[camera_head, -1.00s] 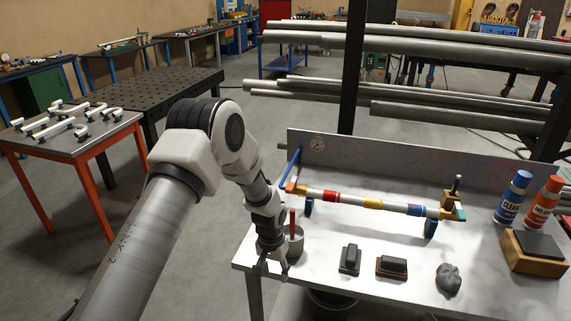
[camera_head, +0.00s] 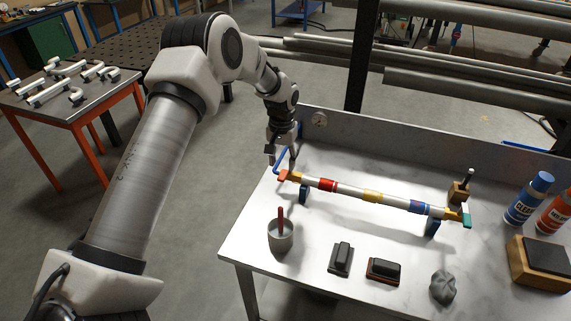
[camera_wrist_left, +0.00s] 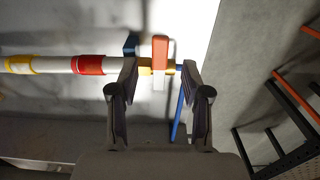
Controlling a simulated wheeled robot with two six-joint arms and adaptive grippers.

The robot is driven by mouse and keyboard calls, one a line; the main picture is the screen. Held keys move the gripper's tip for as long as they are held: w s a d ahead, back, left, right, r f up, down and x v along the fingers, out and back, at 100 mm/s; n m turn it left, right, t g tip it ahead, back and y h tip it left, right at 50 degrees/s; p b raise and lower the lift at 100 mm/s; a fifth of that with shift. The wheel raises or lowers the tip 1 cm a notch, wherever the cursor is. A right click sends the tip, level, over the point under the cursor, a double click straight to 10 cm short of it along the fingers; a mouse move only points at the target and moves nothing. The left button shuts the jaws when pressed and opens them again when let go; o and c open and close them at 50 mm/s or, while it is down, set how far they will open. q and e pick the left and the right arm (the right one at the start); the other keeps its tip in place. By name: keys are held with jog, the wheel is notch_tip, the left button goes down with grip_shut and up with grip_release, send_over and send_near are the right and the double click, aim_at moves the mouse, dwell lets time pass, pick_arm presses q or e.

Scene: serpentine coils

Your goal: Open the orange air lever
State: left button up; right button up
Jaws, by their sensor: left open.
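The orange air lever (camera_head: 283,175) sits at the left end of a pipe (camera_head: 350,194) that carries red, yellow and blue bands and rests on blue supports above the bench. In the left wrist view the lever (camera_wrist_left: 160,48) is an orange bar standing across the pipe line by a yellow fitting (camera_wrist_left: 145,68). My left gripper (camera_head: 281,160) is open over the lever end. In its wrist view the fingertips (camera_wrist_left: 160,70) lie either side of the fitting, with the lever between them in the picture. I cannot tell whether they touch. My right gripper is not in view.
A blue hose (camera_wrist_left: 178,112) runs beside the right finger in the wrist view. A grey cup (camera_head: 281,240) with a red-handled item stands near the bench's left front. A gauge panel backs the bench.

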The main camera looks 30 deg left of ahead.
aim_at(283, 175)
pick_arm(q)
jog(key=f, duration=0.1)
jog(key=f+p, duration=0.1)
jog(key=f, duration=0.1)
jog(key=shift+s+a, duration=0.15)
jog(key=shift+s, duration=0.2)
jog(key=shift+w+f, duration=0.85)
jog(key=shift+f, duration=0.2)
jog(key=shift+w, duration=0.1)
jog(key=shift+s+r, duration=0.35)
jog(key=shift+s, duration=0.2)
grip_shut()
jog(key=shift+f, duration=0.1)
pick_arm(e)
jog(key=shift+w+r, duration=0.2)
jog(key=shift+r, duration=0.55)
pick_arm(q)
jog(key=shift+w, duration=0.1)
